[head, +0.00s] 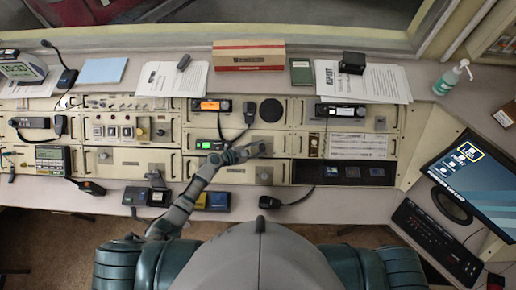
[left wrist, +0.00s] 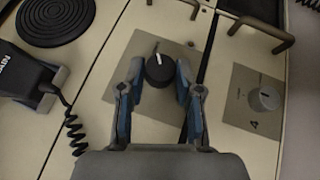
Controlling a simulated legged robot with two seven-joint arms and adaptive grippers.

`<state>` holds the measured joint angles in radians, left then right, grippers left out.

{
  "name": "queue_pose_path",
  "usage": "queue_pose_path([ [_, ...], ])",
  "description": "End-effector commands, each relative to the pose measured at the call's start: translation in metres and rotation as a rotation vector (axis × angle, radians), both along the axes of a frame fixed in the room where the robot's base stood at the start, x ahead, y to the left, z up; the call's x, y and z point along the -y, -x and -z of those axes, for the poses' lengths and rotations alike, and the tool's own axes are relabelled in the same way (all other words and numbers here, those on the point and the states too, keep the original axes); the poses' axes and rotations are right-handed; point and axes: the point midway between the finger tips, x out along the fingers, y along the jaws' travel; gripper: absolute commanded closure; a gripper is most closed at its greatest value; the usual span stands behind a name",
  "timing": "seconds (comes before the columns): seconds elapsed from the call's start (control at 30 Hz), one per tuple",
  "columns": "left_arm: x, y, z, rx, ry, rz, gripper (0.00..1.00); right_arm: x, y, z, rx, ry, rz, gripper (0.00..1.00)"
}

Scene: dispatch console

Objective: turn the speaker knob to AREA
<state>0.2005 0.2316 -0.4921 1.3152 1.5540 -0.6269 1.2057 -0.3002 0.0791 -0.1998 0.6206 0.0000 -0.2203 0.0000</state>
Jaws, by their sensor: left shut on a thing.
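A round black knob (left wrist: 160,71) with a white pointer mark stands on a grey square plate (left wrist: 143,45) in the left wrist view. The pointer is toward the top of that picture; I cannot read any position labels, AREA included. My left gripper (left wrist: 157,84) has its two fingers on either side of the knob and is shut on it. In the head view my left gripper (head: 262,149) reaches the console's middle panel and hides the knob. My right gripper is in neither view.
A second, light grey knob (left wrist: 265,99) sits on its own plate nearby. A round black grille (left wrist: 55,20) and a handset (left wrist: 25,75) with a coiled cord lie to the left. A monitor (head: 471,180) stands far right.

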Motion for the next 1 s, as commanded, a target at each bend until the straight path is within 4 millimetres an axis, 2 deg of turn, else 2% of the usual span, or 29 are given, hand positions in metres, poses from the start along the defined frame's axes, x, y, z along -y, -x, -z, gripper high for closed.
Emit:
queue_pose_path([
  [0.23,0.0,0.003,0.004,-0.007,-0.004,0.003,1.0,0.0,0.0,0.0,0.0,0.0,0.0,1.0],
  [0.27,0.0,0.003,0.004,-0.007,-0.004,0.003,0.58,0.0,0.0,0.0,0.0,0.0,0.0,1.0],
  [0.33,0.0,0.003,0.004,-0.006,-0.004,0.002,0.41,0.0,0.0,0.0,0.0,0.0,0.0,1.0],
  [0.73,-0.004,0.003,0.0,-0.002,-0.001,0.0,0.41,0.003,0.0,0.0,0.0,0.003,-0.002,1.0],
  [0.87,-0.021,0.012,-0.006,-0.001,-0.002,-0.001,0.41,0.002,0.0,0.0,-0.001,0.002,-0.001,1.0],
  [1.0,-0.047,0.029,-0.015,-0.002,-0.004,0.0,0.41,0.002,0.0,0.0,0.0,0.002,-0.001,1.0],
])
